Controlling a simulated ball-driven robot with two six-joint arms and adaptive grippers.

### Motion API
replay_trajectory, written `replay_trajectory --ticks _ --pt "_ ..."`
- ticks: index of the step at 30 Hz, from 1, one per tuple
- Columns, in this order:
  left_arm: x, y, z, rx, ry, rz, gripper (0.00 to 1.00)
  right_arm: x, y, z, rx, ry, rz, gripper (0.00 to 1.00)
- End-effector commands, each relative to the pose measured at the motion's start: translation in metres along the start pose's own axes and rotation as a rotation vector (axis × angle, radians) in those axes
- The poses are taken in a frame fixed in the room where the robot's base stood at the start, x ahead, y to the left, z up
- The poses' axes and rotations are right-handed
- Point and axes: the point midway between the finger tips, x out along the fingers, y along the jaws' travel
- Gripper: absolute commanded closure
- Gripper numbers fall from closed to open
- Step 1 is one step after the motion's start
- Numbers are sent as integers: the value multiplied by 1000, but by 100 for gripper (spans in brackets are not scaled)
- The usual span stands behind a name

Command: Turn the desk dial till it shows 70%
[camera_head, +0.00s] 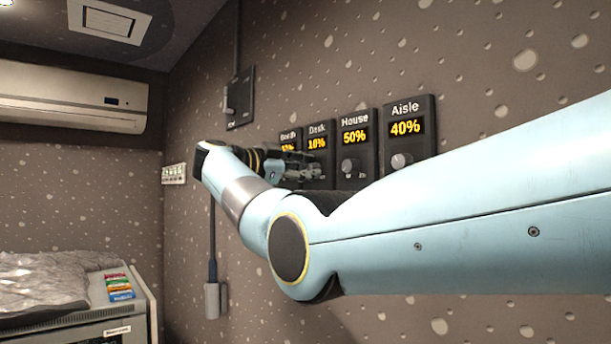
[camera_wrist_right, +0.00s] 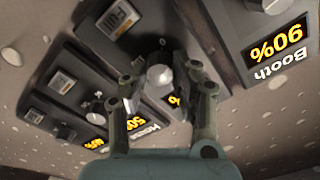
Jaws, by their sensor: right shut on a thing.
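The desk panel (camera_head: 317,131) is on the wall between the Booth and House panels, and its display reads 10% in the head view. My right gripper (camera_head: 308,172) is at the lower part of this panel and hides its dial there. In the wrist view my right gripper (camera_wrist_right: 163,82) has its two fingers on either side of the grey desk dial knob (camera_wrist_right: 158,76) and is shut on it. The desk display is mostly hidden behind the fingers in that view. My left gripper is not in view.
The House panel (camera_head: 355,134) reads 50% and the Aisle panel (camera_head: 406,122) reads 40%, each with its own knob. The Booth panel (camera_wrist_right: 275,50) reads 90% in the wrist view. A dark wall box (camera_head: 240,98) is up to the left.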

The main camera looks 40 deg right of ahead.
Motion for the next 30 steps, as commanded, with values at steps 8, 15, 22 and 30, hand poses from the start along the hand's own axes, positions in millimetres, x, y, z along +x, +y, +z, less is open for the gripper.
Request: replay_trajectory --ticks 8,15,22,30 --pt "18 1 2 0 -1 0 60 0 2 1 262 0 -1 100" --pt "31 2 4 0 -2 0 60 0 3 2 489 0 0 100" --pt "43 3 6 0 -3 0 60 0 3 2 707 0 0 100" --pt "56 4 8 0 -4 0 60 0 4 3 962 0 1 100"
